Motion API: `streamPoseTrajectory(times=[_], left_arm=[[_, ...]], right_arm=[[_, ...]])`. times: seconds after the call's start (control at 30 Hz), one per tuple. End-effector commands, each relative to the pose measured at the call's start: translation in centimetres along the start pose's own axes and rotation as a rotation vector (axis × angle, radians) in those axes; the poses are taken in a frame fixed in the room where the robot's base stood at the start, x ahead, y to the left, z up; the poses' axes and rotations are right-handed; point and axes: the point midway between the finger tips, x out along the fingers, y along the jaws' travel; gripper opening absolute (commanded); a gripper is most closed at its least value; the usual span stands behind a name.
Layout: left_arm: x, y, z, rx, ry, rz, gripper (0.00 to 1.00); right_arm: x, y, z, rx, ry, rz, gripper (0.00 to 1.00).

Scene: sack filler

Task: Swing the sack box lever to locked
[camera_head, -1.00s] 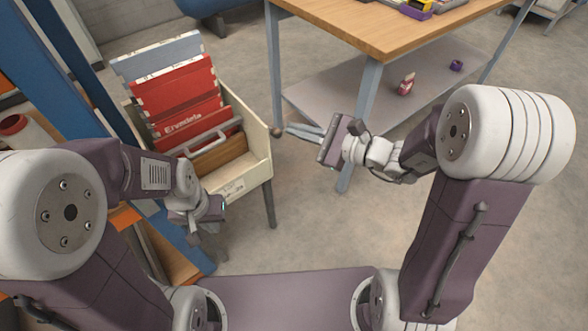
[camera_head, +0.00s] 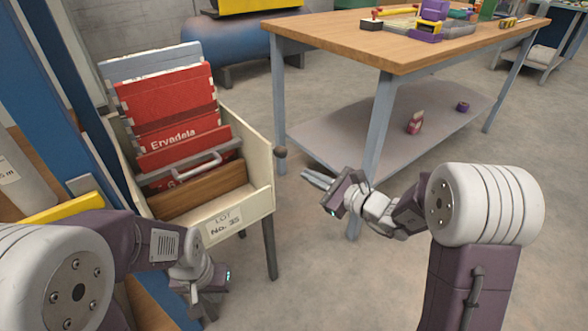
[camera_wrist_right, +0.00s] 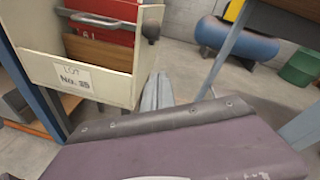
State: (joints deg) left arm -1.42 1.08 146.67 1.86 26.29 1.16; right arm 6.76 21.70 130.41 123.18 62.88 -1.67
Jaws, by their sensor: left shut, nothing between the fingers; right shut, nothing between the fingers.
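The cream sack box (camera_head: 222,208) stands on legs at left centre, holding red and grey-blue flat sacks (camera_head: 170,100) upright. A grey bar handle (camera_head: 190,172) crosses the front of the sacks. A dark round knob (camera_head: 281,152), seemingly the lever's end, sticks out at the box's right side; it also shows in the right wrist view (camera_wrist_right: 151,31). My right gripper (camera_head: 308,176) is shut and empty, right of and below the knob in the picture, apart from it. Its fingers show in the right wrist view (camera_wrist_right: 158,82). My left gripper (camera_head: 207,306) is shut and empty, low before the box.
A wooden-topped workbench (camera_head: 400,40) with tools stands to the right; its near leg (camera_head: 372,150) is close behind my right gripper. A blue rack post (camera_head: 75,100) stands left of the box. A blue tank (camera_head: 235,45) lies behind. Floor right of the box is clear.

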Motion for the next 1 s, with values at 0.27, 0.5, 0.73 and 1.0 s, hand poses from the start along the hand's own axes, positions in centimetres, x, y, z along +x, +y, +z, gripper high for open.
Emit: streamPoseTrajectory(times=[0.27, 0.5, 0.73, 1.0], left_arm=[[1.7, 0.0, 0.2, 0.0, 0.0, 0.0, 0.0], [1.9, 0.0, 0.2, 0.0, 0.0, 0.0, 0.0], [1.8, 0.0, 0.2, 0.0, 0.0, 0.0, 0.0], [0.2, 0.0, 0.0, 0.0, 0.0, 0.0, 0.0]], right_arm=[[3.8, 0.1, 2.1, -0.004, -0.004, 0.0, 0.0], [4.2, 0.0, 3.8, 0.0, 0.0, 0.0, 0.0], [4.2, 0.0, 3.9, 0.001, 0.0, 0.0, 0.0], [4.1, -0.4, 4.8, 0.004, 0.021, 0.01, 0.0]])
